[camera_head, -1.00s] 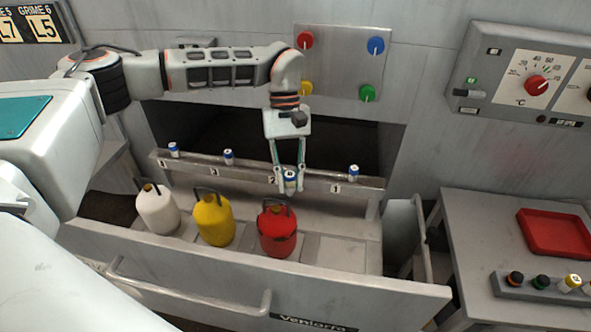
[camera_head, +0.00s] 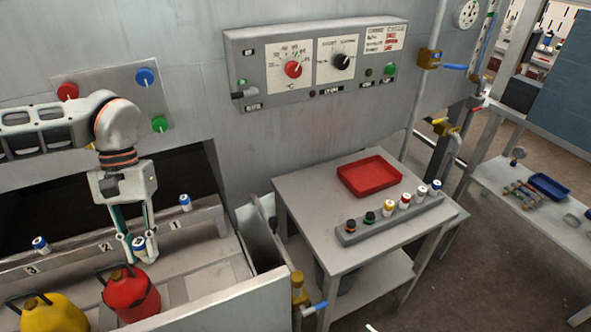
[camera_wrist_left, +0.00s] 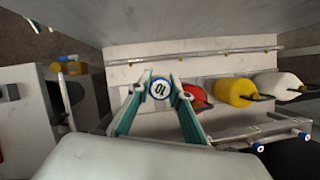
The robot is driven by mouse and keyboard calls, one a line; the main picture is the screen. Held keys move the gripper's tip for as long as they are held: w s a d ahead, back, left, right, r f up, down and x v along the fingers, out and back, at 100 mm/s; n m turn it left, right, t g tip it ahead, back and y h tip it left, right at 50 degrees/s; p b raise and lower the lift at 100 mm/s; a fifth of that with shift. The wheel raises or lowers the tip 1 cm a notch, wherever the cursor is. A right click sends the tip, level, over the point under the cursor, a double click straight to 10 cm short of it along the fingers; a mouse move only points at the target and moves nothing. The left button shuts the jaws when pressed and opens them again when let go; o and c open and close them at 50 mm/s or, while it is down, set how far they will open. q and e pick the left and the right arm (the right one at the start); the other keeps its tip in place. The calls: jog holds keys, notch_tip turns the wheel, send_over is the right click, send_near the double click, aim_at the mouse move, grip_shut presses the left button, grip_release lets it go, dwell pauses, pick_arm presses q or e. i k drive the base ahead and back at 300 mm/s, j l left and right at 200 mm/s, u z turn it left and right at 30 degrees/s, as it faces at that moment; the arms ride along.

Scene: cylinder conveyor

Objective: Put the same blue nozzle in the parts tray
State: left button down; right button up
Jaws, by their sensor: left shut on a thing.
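My left gripper (camera_head: 139,246) is shut on a small white nozzle with a blue cap (camera_head: 138,241), above the open drawer and just behind the red bottle. In the left wrist view the nozzle's round blue-rimmed end (camera_wrist_left: 159,90), marked 10, sits between the two teal fingers (camera_wrist_left: 158,96). A shallow red tray (camera_head: 369,177) lies on the grey side table to the right; it looks empty. A blue tray (camera_head: 549,186) is on a bench at the far right. I cannot tell by label which is the parts tray. My right gripper is not in view.
Blue-capped nozzles stand on the numbered rail at 1 (camera_head: 185,202) and 3 (camera_head: 40,244). Red (camera_head: 130,292) and yellow (camera_head: 48,315) bottles stand in the drawer. A holder (camera_head: 387,219) with several coloured nozzles sits before the red tray. A gap separates drawer and table.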

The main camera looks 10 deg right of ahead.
aim_at(362, 180)
jog(key=l+z, duration=0.2)
jog(key=l, duration=0.35)
jog(key=i+l+z, duration=0.15)
jog(key=l, duration=0.4)
jog(key=l+z, duration=0.2)
jog(key=l, duration=0.35)
jog(key=i, duration=0.5)
